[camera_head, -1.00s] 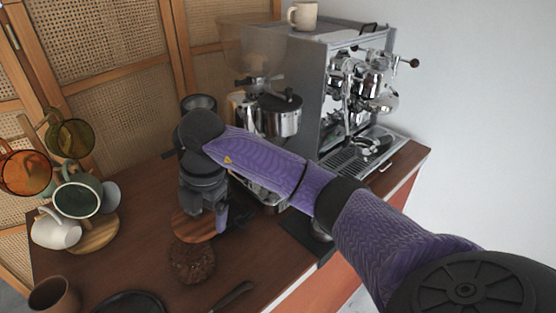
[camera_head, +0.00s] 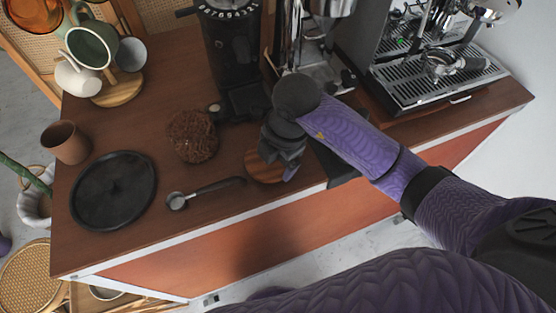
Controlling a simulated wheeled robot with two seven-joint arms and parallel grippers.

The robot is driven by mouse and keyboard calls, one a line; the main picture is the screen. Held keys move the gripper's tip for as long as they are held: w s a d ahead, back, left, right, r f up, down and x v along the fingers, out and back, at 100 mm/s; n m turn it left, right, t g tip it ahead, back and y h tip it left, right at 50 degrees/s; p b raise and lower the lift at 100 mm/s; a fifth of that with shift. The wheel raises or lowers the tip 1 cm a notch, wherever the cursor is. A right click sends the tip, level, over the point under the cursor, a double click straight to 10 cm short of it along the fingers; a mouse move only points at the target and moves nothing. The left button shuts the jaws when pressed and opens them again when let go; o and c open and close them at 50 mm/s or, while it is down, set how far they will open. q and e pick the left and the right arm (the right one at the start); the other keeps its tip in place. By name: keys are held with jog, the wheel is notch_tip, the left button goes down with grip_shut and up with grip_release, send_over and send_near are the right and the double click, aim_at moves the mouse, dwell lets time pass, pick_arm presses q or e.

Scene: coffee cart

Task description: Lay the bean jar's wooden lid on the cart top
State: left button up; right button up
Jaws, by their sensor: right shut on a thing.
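The bean jar (camera_head: 192,137) stands open on the cart top (camera_head: 225,225), with brown beans showing in it. My right gripper (camera_head: 277,160) points down to the right of the jar and is shut on the round wooden lid (camera_head: 264,168). The lid looks flat and is close to the cart top near its front edge, apart from the jar. I cannot tell whether it touches the wood. The gripper hides part of the lid. My left gripper is not in view.
A spoon-like scoop (camera_head: 204,192) lies left of the lid. A black round tray (camera_head: 113,190) and brown cup (camera_head: 66,142) are further left. The black grinder (camera_head: 232,60) stands behind, and the espresso machine (camera_head: 440,75) is at the back right.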

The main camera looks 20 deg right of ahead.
jog(key=shift+f, duration=0.7)
jog(key=shift+r, duration=0.1)
jog(key=o, duration=0.9)
jog(key=r+p, duration=0.1)
jog(key=r, duration=0.3)
jog(key=d+r+p, duration=0.1)
jog(key=r, duration=0.3)
jog(key=s+r+p, duration=0.1)
jog(key=r+p, duration=0.1)
jog(key=r, duration=0.2)
jog(key=shift+d, duration=0.3)
jog(key=shift+s, duration=0.1)
